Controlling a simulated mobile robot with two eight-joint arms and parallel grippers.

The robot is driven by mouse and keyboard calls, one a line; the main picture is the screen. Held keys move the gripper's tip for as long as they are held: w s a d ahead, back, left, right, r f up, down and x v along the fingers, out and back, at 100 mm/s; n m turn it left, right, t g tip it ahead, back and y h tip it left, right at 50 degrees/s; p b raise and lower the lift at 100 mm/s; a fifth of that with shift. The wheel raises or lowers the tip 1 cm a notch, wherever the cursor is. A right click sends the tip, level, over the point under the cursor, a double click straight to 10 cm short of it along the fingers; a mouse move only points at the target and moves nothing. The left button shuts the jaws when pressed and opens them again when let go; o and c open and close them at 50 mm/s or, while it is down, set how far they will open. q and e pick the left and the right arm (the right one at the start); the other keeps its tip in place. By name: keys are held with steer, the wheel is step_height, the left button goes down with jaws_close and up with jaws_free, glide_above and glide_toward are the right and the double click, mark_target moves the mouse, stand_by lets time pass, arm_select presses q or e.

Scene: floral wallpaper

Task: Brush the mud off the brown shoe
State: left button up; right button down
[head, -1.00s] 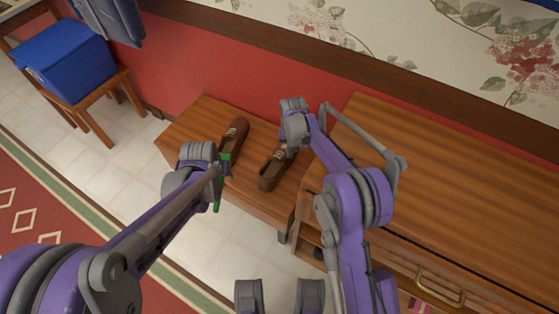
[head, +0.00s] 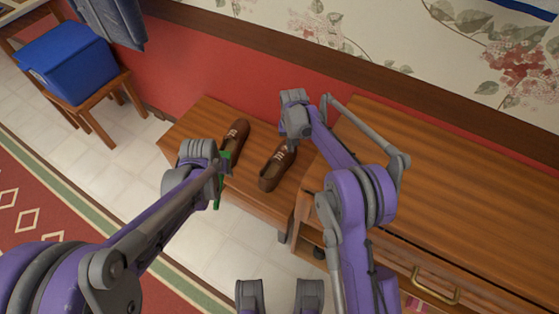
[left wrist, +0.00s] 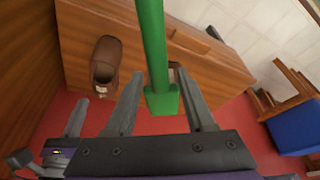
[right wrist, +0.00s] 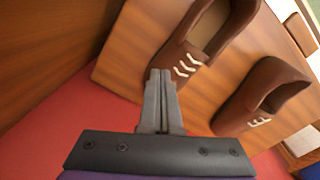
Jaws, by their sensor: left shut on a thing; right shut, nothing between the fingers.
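Two brown shoes with pale laces lie side by side on a low wooden bench: the left shoe (head: 235,138) and the right shoe (head: 272,172). The right wrist view shows both, the right shoe (right wrist: 192,55) nearer and the left shoe (right wrist: 262,95) beyond. I cannot make out mud on either. My left gripper (head: 223,168) is shut on a green brush (left wrist: 152,45), beside the left shoe; its arm hides part of that shoe. My right gripper (right wrist: 160,72) is shut and empty, close to the right shoe's laced part; I cannot tell whether it touches.
The bench (head: 253,197) stands against a red wall. A wooden cabinet (head: 455,205) with a brass handle stands to its right. A blue box (head: 75,65) sits on a wooden stool at the left. Bare bench shows between and in front of the shoes.

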arm_select(q)
steer(key=shift+r, duration=0.35)
arm_select(e)
steer(key=shift+r, duration=0.55)
